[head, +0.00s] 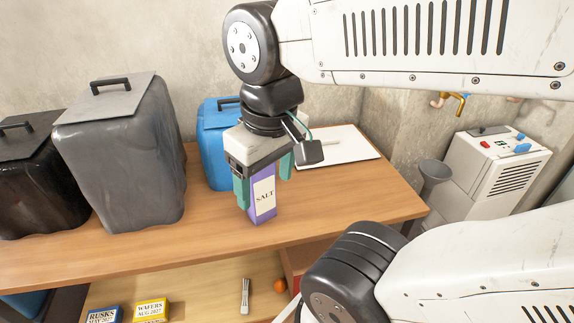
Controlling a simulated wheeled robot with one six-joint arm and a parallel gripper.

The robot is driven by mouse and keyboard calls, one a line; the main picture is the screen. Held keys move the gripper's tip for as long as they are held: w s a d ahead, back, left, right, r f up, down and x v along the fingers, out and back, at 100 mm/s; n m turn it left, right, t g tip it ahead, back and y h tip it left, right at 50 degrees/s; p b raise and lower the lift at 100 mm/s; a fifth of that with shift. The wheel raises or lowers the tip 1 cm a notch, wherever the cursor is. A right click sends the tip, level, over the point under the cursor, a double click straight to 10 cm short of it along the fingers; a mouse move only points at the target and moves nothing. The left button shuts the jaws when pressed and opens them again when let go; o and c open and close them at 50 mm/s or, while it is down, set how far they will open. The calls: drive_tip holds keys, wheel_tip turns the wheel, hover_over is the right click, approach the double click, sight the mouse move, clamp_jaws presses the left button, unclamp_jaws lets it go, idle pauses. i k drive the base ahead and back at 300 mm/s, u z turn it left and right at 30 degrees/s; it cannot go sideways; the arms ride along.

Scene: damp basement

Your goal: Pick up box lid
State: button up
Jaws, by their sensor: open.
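Three boxes with flat, handled lids stand on the wooden table in the head view. The large grey box has a grey lid (110,98) with a black handle. The black box at the far left has a dark lid (24,138). The blue box behind my gripper has a lid (222,110), partly hidden by my arm. My gripper (264,184) points down with its green fingers apart. A purple salt box (264,203) stands below it, between the fingers as seen here; I cannot tell whether they touch it. No lid is in my gripper.
A flat white panel (350,142) lies at the table's back right. The front of the tabletop (215,238) is clear. The shelf below holds rusks (104,315), wafers (151,311), a metal object (245,296) and an orange ball (280,286). A white machine (490,170) stands right.

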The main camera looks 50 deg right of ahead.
sight(340, 145)
drive_tip(key=z, duration=0.85)
drive_tip(key=i, duration=0.4)
drive_tip(key=z, duration=0.25)
